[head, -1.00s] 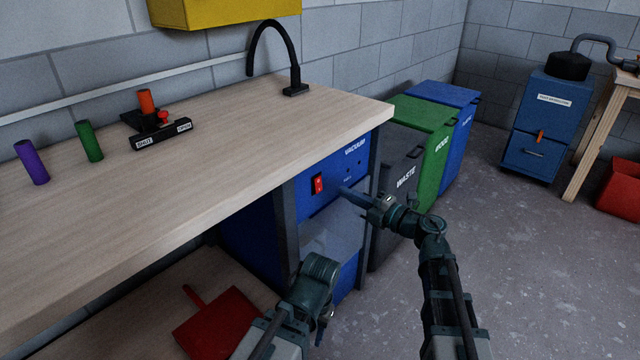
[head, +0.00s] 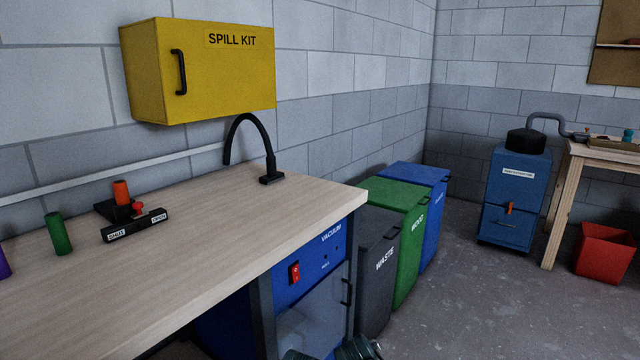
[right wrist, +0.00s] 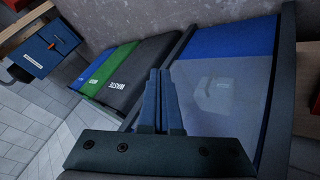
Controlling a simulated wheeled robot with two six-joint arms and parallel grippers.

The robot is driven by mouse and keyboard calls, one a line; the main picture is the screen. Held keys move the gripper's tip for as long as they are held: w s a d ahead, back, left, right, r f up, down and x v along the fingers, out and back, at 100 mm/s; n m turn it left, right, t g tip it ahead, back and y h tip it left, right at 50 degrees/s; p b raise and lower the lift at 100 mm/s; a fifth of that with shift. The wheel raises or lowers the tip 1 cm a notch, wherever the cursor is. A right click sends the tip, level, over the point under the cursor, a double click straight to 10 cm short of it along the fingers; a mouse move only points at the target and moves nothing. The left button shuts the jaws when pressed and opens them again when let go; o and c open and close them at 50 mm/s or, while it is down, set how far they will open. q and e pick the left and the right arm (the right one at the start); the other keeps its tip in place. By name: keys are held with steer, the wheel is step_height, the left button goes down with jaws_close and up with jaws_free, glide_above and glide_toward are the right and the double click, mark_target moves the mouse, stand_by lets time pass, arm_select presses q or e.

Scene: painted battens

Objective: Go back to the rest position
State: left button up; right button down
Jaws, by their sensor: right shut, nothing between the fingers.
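My right gripper (right wrist: 160,75) shows in the right wrist view, its two blue fingers closed together with nothing between them. It points toward the bins and the vacuum cabinet, apart from them as far as I can tell. In the head view only a dark piece of my arm shows at the bottom edge, below the cabinet door. No fingers show there, and my left gripper is out of view. The blue vacuum cabinet (head: 310,262) under the bench has a red switch (head: 294,273) and a clear door with a dark handle.
The wooden bench (head: 215,225) fills the left, holding a green cylinder (head: 59,234) and a black clamp fixture (head: 135,226). Grey waste (head: 375,275), green wood (head: 410,225) and blue (head: 425,185) bins stand beyond the cabinet.

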steer(key=s+a+f+g, duration=0.2)
steer(key=s+g, duration=0.1)
steer(key=s, duration=0.3)
steer(key=s+a+f+g+y, duration=0.1)
steer(key=s+a+f+g, duration=0.1)
steer(key=s, duration=0.4)
steer(key=s+a+f+g, duration=0.1)
steer(key=s+f+g, duration=0.15)
steer(key=s, duration=0.25)
step_height(320, 180, up, 33)
steer(key=p, duration=3.2)
steer(key=shift+s+a+r+m+y, duration=0.15)
steer(key=shift+s+a+m+y, duration=0.15)
steer(key=shift+s+a, duration=0.05)
